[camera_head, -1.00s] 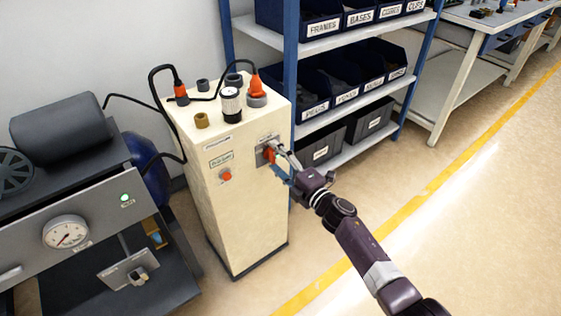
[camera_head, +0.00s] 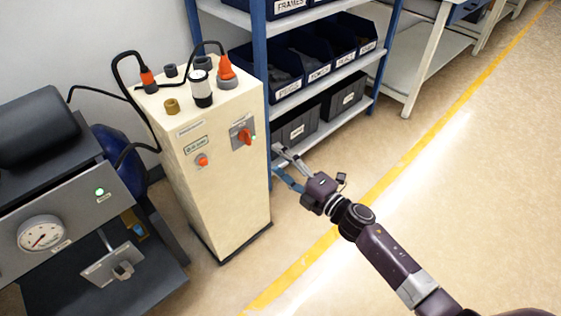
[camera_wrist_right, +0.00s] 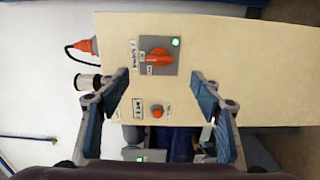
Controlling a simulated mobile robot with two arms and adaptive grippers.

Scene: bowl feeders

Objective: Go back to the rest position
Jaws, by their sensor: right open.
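My right gripper (camera_head: 281,170) is open and empty, in the air to the right of the cream cabinet (camera_head: 228,195). In the right wrist view its two blue-padded fingers (camera_wrist_right: 160,98) are spread wide, facing the cabinet front. The red rotary switch (camera_head: 245,136) on its grey plate stands apart from the fingers; it also shows in the right wrist view (camera_wrist_right: 154,56), beside a lit green lamp (camera_wrist_right: 176,42). A red push button (camera_head: 202,160) sits left of and below the switch. My left gripper is not in view.
A blue-framed shelf (camera_head: 258,60) with labelled bins stands behind the gripper. A grey machine with a gauge (camera_head: 40,233) is at the left. Hoses and plugs top the cabinet. The floor (camera_head: 460,200) at the right is clear, crossed by a yellow line (camera_head: 400,165).

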